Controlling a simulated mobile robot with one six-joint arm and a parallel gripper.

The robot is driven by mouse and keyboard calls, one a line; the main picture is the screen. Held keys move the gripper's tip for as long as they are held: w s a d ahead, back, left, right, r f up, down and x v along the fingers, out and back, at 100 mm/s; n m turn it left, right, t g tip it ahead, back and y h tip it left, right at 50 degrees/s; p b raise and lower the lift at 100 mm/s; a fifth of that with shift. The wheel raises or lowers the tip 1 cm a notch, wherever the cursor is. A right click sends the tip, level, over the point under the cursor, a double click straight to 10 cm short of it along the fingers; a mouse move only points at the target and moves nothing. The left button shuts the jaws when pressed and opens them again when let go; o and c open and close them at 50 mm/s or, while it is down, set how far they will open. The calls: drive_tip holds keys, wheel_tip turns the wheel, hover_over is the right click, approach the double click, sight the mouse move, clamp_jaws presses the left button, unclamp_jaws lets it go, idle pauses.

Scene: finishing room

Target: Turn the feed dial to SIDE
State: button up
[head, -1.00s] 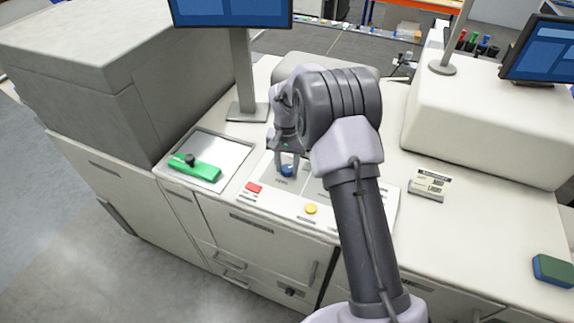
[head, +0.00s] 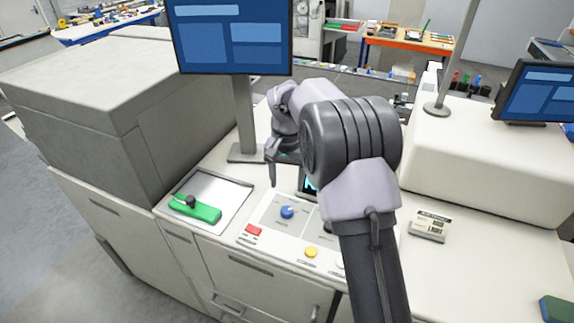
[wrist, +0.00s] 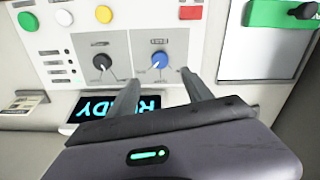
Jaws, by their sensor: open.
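A blue dial (head: 287,212) sits on the light control panel (head: 268,222). In the wrist view the blue dial (wrist: 159,60) is on a grey plate, its white pointer line towards the lower left of the picture. A black dial (wrist: 102,62) is on the plate beside it. The dial labels and position marks are too small to read, so I cannot tell which word either dial points at. My gripper (head: 272,165) is open and empty, above and behind the blue dial, clear of it.
A red button (head: 254,230) and a yellow button (head: 312,252) are on the panel's front. A lit display reading READY (wrist: 118,108) is close behind the dials. A monitor post (head: 243,115) stands behind my gripper.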

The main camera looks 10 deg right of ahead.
wheel_tip(320, 180, up, 6)
drive_tip(key=shift+p, duration=0.35)
drive_tip(key=s+a+f+t+y+b, duration=0.1)
drive_tip(key=s+f+t+b, duration=0.1)
drive_tip(key=s+b, duration=0.8)
drive_tip(key=s+a+f+t+b, duration=0.2)
drive_tip(key=s+b, duration=0.6)
drive_tip(key=s, duration=0.4)
drive_tip(key=s+a+f+t+y+b, duration=0.1)
drive_tip(key=s+f+b, duration=0.5)
drive_tip(key=s+f, duration=0.4)
drive_tip(key=shift+s+t, duration=0.4)
drive_tip(key=shift+s, duration=0.3)
drive_tip(key=shift+d, duration=0.1)
